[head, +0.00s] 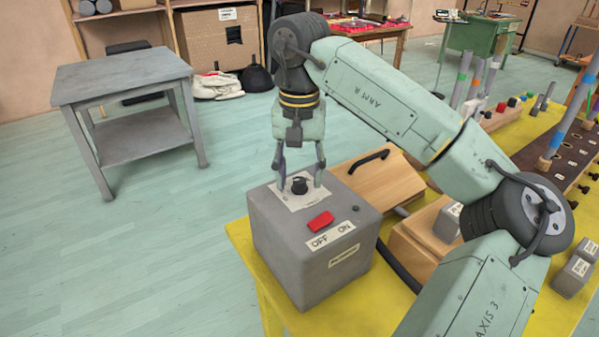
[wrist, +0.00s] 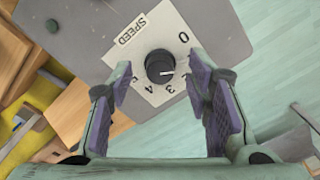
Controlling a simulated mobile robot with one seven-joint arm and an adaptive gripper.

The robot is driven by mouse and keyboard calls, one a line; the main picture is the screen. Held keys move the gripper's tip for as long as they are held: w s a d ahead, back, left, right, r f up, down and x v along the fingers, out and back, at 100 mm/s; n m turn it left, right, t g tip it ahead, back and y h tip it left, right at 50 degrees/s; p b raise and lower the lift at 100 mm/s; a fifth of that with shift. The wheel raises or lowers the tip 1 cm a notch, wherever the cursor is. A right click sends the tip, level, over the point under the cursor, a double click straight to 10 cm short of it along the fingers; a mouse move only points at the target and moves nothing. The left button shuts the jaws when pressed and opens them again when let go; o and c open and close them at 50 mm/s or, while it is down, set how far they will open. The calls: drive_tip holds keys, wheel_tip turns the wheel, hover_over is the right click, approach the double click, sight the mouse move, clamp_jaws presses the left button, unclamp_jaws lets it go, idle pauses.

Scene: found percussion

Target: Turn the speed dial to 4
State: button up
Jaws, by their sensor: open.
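The speed dial is a black round knob (head: 299,185) on a white card on top of a grey box (head: 285,245). In the wrist view the dial (wrist: 159,66) has a white pointer line aimed to the right, between the 0 and the 3. The card (wrist: 152,27) reads SPEED, with 0 at upper right and 3, 4 and apparently 5 along the lower edge. Any marks on the right are hidden by a finger. My gripper (head: 300,178) points down over the dial, open, one finger on each side. In the wrist view its purple pads (wrist: 160,82) stand apart from the knob.
A red switch (head: 320,222) with an OFF/ON label (head: 331,236) sits on the same box, in front of the dial. A wooden case with a black handle (head: 375,184) stands right behind the box on the yellow table (head: 350,318). Free floor lies to the left.

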drive_tip(key=shift+f, duration=0.35)
drive_tip(key=shift+c, duration=0.5)
clamp_jaws()
